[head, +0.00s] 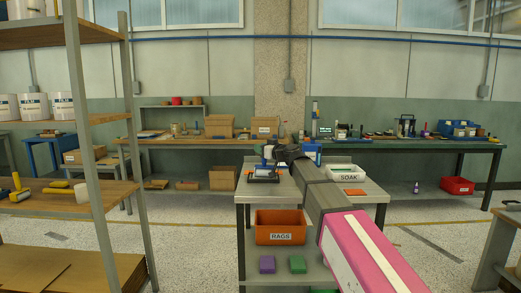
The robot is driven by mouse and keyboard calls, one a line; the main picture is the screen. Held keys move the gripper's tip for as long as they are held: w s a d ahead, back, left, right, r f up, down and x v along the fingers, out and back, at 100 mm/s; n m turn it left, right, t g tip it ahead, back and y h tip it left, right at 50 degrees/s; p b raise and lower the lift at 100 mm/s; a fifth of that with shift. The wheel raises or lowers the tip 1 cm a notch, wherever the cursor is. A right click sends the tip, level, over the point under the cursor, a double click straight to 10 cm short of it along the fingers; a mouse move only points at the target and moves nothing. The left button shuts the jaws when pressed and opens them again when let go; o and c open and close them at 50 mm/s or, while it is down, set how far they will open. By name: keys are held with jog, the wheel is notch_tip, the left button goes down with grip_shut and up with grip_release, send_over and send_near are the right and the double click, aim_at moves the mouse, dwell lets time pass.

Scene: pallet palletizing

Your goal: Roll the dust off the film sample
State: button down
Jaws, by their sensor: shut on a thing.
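The film sample (263,179) seems to be the small dark-edged, pale-topped plate on the left of the grey cart top. A small roller with a blue handle (268,151) is just above or on it; whether it touches cannot be told. My gripper (274,153), at the far end of my arm, is shut on this roller. The fingers are small and partly hidden, and any dust on the film is too small to see.
A white SOAK bin (348,177) and an orange pad (355,192) are on the cart's right. The cart's lower shelf holds an orange RAGS bin (281,237). A shelf rack (105,170) stands at left. Workbenches (420,146) line the back wall.

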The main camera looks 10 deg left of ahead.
jog(key=w, duration=0.3)
jog(key=shift+a, duration=0.3)
jog(key=shift+s, duration=0.1)
jog(key=shift+s+d+r, duration=0.1)
jog(key=shift+s+d, duration=0.1)
jog(key=shift+s, duration=0.6)
jog(key=shift+s+d, duration=0.15)
jog(key=shift+s, duration=0.6)
jog(key=shift+a, duration=0.3)
jog(key=w, duration=0.3)
jog(key=shift+a+f, duration=0.2)
jog(key=shift+a, duration=0.15)
